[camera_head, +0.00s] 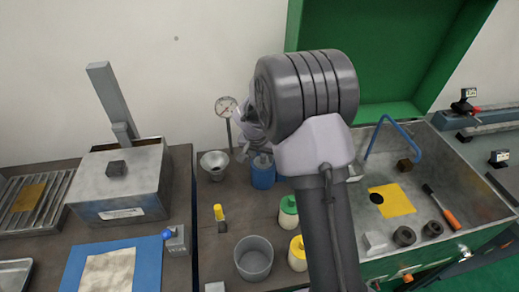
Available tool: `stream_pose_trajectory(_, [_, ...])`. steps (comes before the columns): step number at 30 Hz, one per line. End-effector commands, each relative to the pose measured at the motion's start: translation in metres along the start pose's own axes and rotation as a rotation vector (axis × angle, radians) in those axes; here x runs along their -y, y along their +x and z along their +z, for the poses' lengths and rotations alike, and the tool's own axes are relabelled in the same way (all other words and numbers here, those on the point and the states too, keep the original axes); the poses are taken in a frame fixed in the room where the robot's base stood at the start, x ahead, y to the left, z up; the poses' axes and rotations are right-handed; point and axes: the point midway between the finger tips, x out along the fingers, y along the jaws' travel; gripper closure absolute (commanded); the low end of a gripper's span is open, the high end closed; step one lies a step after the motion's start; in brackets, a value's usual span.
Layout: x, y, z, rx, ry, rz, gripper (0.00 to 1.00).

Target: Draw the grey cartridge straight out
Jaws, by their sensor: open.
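I cannot make out the grey cartridge or the chuck in the head view; my arm covers the middle of the scene and may hide them. My gripper (251,154) shows only in part, to the left of my large dark wrist joint. It is open, just above and beside a blue container (262,175) on the brown bench. Whether its fingers touch anything is not clear.
A pressure gauge (226,107) and metal funnel (214,163) stand left of my gripper. A grey cup (253,258), green-lidded jar (288,212) and yellow-lidded jar (298,253) stand in front. A metal box (120,180) is left; an open green-lidded chest (462,195) is right.

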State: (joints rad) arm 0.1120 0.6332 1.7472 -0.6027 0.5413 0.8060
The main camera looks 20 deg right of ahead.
Motion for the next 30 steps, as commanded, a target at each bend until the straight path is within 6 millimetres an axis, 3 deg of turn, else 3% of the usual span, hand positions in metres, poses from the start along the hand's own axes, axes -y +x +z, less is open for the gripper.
stream_pose_trajectory(3, [0.0002,0.0106,-0.0003,-0.001,0.0,-0.001,0.55])
stream_pose_trajectory(11, [0.0001,0.0124,-0.0006,-0.001,0.001,-0.001,0.55])
stream_pose_trajectory(18, [0.0001,0.0121,-0.0005,-0.001,0.001,-0.001,0.98])
stream_pose_trajectory(19, [0.0001,0.0121,-0.0005,-0.001,0.001,-0.001,1.0])
stream_pose_trajectory(22, [0.0001,0.0121,-0.0005,-0.001,0.001,-0.001,1.0])
stream_pose_trajectory(23, [0.0001,0.0121,-0.0005,-0.001,0.001,-0.001,0.83])
stream_pose_trajectory(26, [0.0001,0.012,-0.0004,-0.001,0.001,-0.001,1.0])
stream_pose_trajectory(30, [0.0001,0.0111,-0.0009,-0.001,0.001,-0.001,1.0])
